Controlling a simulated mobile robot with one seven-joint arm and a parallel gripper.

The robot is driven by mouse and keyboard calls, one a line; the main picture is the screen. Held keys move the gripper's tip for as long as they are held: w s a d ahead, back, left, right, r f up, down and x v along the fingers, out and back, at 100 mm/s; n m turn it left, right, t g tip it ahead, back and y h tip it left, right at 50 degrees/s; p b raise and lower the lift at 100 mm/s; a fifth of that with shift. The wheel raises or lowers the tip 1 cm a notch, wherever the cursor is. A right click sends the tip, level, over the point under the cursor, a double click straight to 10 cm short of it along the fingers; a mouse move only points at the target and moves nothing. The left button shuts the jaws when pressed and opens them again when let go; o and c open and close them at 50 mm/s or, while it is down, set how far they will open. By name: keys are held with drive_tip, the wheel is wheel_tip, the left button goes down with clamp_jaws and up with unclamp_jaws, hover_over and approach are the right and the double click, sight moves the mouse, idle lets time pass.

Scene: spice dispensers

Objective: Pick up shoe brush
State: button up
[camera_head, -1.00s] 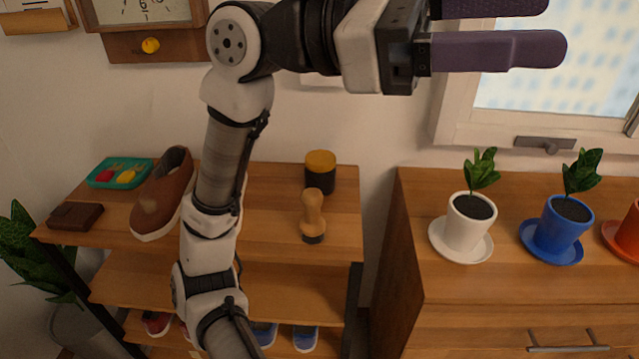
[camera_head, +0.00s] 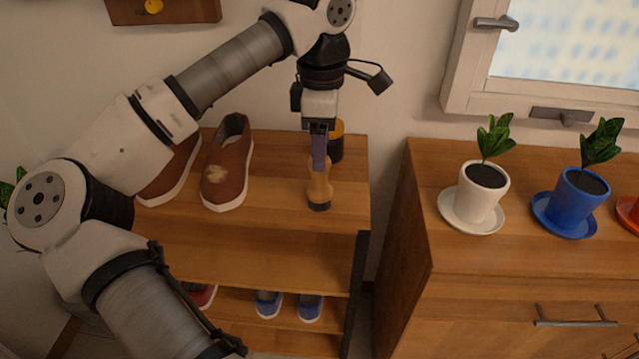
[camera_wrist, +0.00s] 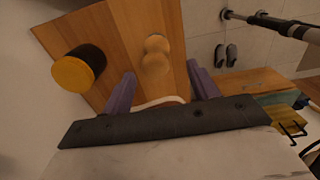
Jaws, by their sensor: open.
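The shoe brush (camera_head: 319,188) has a light wooden handle and a dark base. It stands upright on the top shelf of the wooden rack, near its right end. My gripper (camera_head: 319,160) points down over the brush, and its purple fingers overlap the brush's top in the head view. In the wrist view the brush (camera_wrist: 156,58) shows beyond and between the open fingers of my gripper (camera_wrist: 162,90). The jaws are open, and I see no grip on the brush.
A dark jar with a yellow lid (camera_head: 337,140) stands just behind the brush; it also shows in the wrist view (camera_wrist: 78,70). Brown shoes (camera_head: 228,165) stand to the left on the shelf (camera_head: 270,225). A cabinet with a white plant pot (camera_head: 478,195) is to the right.

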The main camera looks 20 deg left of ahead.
sight(320, 178)
wheel_tip(320, 178, down, 3)
drive_tip(key=shift+f, duration=0.1)
drive_tip(key=shift+w+a+f, duration=0.15)
drive_tip(key=shift+f, duration=1.2)
drive_tip(key=shift+w+a+f, duration=0.1)
drive_tip(key=shift+w+f, duration=0.05)
drive_tip(key=shift+f, duration=1.15)
drive_tip(key=c, duration=1.1)
